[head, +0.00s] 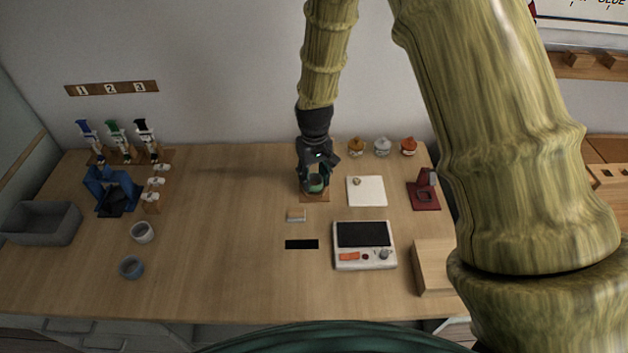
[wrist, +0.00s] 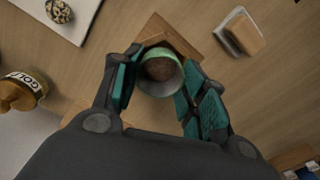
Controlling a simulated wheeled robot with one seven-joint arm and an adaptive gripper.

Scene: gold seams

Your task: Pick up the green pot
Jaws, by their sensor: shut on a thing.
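The green pot (head: 315,184) is at the back middle of the table, over a small wooden board (head: 314,197). In the wrist view the pot (wrist: 146,84) shows a pale green rim and brown contents. My gripper (head: 318,172) reaches down from above and is shut on the pot, with one teal-padded finger on each side of it in the wrist view (wrist: 156,88). I cannot tell whether the pot touches the board (wrist: 178,36). My gripper hides part of the pot in the head view.
A white square mat (head: 372,194) with a small patterned object lies right of the pot. Several lidded jars (head: 382,147) stand behind it. The table's middle left (head: 220,220) is clear.

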